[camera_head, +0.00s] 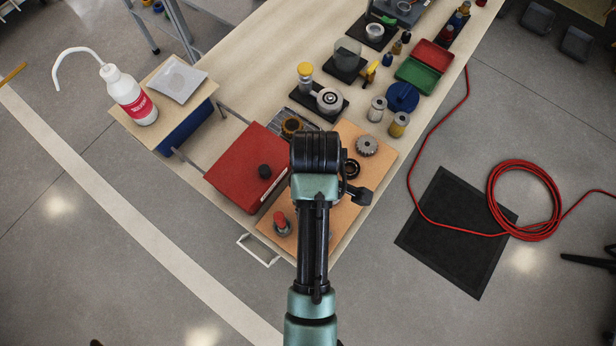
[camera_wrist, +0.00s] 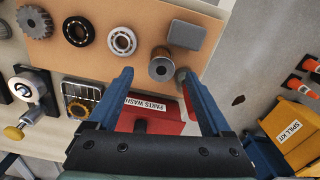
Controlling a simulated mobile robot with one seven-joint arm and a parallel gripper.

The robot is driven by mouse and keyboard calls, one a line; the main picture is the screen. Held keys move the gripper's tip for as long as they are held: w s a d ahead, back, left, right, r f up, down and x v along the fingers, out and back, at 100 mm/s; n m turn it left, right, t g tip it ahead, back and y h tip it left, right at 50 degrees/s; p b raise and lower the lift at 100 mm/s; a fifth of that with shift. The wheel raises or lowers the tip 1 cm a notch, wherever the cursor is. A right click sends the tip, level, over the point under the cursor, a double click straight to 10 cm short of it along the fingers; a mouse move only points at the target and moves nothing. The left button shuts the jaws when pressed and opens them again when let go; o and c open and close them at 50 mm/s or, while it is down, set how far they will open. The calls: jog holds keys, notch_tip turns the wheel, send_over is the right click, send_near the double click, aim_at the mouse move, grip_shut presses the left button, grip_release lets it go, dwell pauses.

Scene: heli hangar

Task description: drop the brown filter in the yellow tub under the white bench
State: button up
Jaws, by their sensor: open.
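A red box (camera_head: 245,165) with a black knob lies left of my arm. A white squeeze bottle (camera_head: 130,95) stands on a side shelf. A red hose (camera_head: 525,200) coils on the floor right of the bench.

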notch_tip(320, 180, down, 3)
jog(key=shift+f, duration=0.1)
jog(key=shift+a+f, duration=0.15)
jog(key=shift+f, duration=1.15)
jog(key=shift+a+f, duration=0.15)
jog(key=shift+f, duration=1.15)
grip_shut()
